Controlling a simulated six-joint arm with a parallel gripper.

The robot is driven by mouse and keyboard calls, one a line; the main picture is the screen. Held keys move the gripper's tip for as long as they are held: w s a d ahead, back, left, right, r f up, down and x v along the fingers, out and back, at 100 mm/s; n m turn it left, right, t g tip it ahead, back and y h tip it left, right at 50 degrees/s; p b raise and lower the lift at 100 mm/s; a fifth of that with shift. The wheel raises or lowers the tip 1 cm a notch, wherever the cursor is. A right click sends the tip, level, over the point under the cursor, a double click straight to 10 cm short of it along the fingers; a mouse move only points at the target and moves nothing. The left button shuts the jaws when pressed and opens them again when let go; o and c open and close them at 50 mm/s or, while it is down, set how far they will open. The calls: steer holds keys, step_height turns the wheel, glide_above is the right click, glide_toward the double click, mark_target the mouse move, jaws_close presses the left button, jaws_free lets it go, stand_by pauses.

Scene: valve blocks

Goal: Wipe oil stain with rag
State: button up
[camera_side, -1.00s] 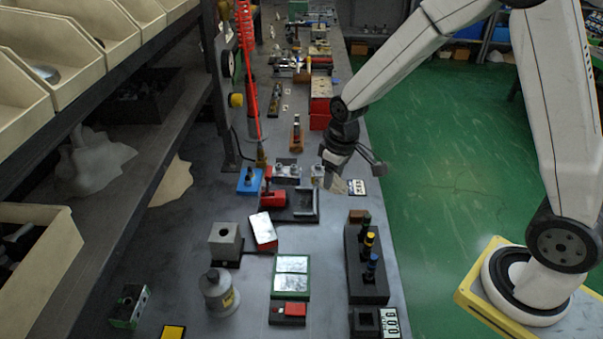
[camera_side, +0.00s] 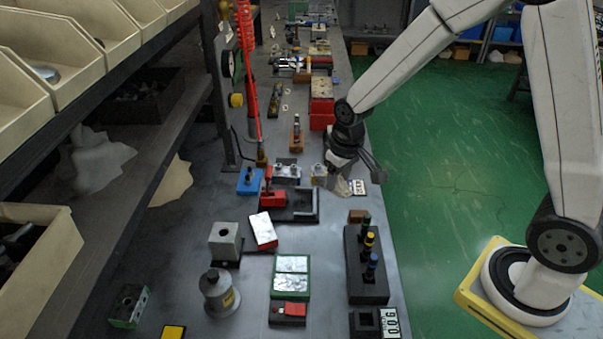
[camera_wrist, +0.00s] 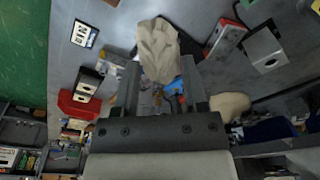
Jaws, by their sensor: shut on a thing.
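A beige crumpled rag (camera_wrist: 158,50) is held between the two fingers of my gripper (camera_wrist: 160,82) in the wrist view. In the side view the rag (camera_side: 340,187) hangs below my gripper (camera_side: 342,172), close to the bench's right edge. I cannot tell whether its lower end touches the bench top. My gripper is shut on the rag. No oil stain can be made out; the rag and gripper hide the surface beneath them.
A white label card (camera_side: 358,187) lies just right of the rag. A black tray (camera_side: 303,206) with a red block stands to its left. A dark rack with capped pegs (camera_side: 366,270) stands nearer the camera. Shelving (camera_side: 110,225) bounds the left side.

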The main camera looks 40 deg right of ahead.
mark_target(301, 201)
steer(key=shift+w+f+m, duration=0.25)
steer(key=shift+w+m, duration=0.25)
steer(key=shift+w, duration=0.3)
steer(key=w+f+m, duration=0.3)
steer(key=w+m, duration=0.1)
steer(key=w, duration=0.2)
steer(key=w+d+f+m+h, duration=0.1)
steer(key=w+f+m, duration=0.3)
steer(key=w, duration=0.2)
steer(key=shift+d+m, duration=0.3)
steer(key=shift+m, duration=0.1)
steer(key=shift+f, duration=0.2)
steer(key=shift+f, duration=3.4)
steer(key=shift+f, duration=0.35)
steer(key=shift+w+d, duration=0.25)
steer(key=shift+w, duration=0.05)
steer(key=shift+s+a, duration=0.1)
